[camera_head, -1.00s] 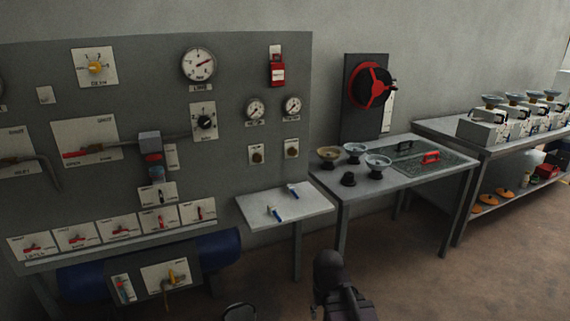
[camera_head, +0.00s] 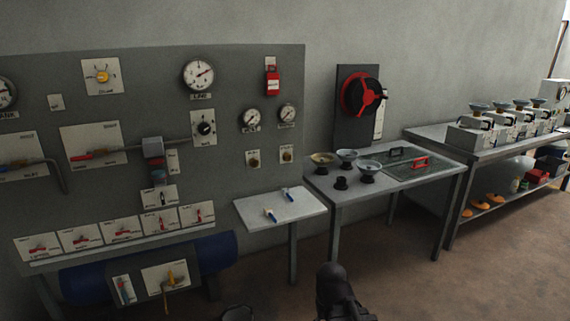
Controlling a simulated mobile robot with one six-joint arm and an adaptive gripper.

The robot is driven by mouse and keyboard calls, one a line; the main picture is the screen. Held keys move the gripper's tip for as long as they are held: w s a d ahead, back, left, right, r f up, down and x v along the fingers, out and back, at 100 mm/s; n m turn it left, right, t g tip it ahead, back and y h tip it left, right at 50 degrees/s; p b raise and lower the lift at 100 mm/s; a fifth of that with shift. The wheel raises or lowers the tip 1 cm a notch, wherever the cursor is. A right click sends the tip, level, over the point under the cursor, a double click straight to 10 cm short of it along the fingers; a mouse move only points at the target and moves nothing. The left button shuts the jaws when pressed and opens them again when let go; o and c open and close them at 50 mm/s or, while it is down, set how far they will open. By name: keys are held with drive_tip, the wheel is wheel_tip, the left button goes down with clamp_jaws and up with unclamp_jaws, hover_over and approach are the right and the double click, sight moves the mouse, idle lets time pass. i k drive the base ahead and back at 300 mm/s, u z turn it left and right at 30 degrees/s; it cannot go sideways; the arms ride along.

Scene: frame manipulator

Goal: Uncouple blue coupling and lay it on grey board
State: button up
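On the upright grey panel (camera_head: 225,90), a small blue piece (camera_head: 158,175) shows below a grey block (camera_head: 153,146) and a dark red band; it looks like the blue coupling, but it is too small to be sure. A light grey board (camera_head: 305,209) on a leg stands at the panel's lower right. Two small blue-and-white pieces (camera_head: 270,214) (camera_head: 288,194) lie apart on it. A dark part of my arm rises at the bottom centre, well below and in front of the board. My gripper's fingers do not show.
A bench (camera_head: 345,190) with several bowls, a black cup (camera_head: 341,183) and a red handle (camera_head: 420,163) stands right of the board. A red handwheel (camera_head: 362,92) is behind it. A blue tank (camera_head: 225,247) sits under the panel. The brown floor in front is open.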

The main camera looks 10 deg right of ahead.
sight(285, 191)
drive_tip(key=u, duration=0.1)
drive_tip(key=i, duration=1.15)
drive_tip(key=z, duration=0.1)
